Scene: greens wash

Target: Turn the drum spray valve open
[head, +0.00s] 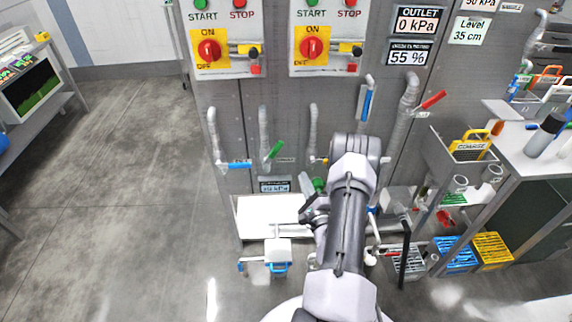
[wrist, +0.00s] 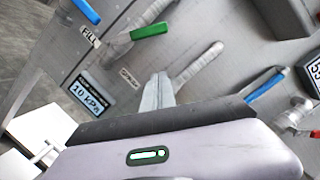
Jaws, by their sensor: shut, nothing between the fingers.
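Several pipes with levers run down the grey panel. A green lever (head: 275,149) sits slanted across its pipe at centre left; it also shows in the wrist view (wrist: 150,31). A small tag (wrist: 130,78) below it is too blurred to read, so I cannot tell which lever is the drum spray valve. A blue lever (head: 239,165) beside the FILL tag (wrist: 90,36) lies across its pipe. My gripper (head: 306,184) is shut and empty in front of the panel, below and right of the green lever. Its fingertips (wrist: 157,90) overlap the lower end of the third pipe (wrist: 197,62), hiding its lever.
A display reads 10 kPa (wrist: 90,95). The outlet display reads 0 kPa (head: 416,19). Another blue lever (head: 367,105) and a red lever (head: 433,100) are at right. Crates (head: 492,250) stand under the right bench. The floor at left (head: 110,220) is clear.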

